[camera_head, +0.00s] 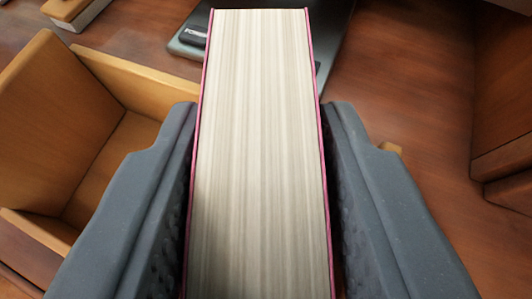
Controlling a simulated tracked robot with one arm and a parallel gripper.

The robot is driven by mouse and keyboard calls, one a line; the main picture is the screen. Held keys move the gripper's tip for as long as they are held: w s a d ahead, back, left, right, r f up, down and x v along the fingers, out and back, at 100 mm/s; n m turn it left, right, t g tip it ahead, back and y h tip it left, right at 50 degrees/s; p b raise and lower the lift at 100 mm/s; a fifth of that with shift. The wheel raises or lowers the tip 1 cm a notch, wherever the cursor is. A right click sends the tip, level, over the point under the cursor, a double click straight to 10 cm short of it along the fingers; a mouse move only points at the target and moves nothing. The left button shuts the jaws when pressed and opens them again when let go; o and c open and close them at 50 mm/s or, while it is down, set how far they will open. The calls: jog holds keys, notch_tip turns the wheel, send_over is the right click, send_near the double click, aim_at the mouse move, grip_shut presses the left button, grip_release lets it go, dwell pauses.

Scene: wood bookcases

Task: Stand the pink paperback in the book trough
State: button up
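The pink paperback (259,150) stands between the two grey fingers of my gripper (262,190), with its page edges facing the camera and thin pink covers at both sides. The fingers are shut on its covers. The book trough (110,175), an open light-wood box, is at the left, partly behind the left finger. The book is to the right of the trough's visible opening and hides part of what lies beyond it. The trough's inside looks empty where it shows.
A dark flat object (338,25) lies behind the book on the reddish wood surface (405,80). Another book (75,12) is at the top left edge. A wooden bookcase part (503,100) rises at the right.

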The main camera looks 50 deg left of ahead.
jog(key=shift+o, duration=1.2)
jog(key=shift+r, duration=0.2)
jog(key=p+v, duration=0.2)
jog(key=v, duration=1)
jog(key=shift+d+f, duration=0.1)
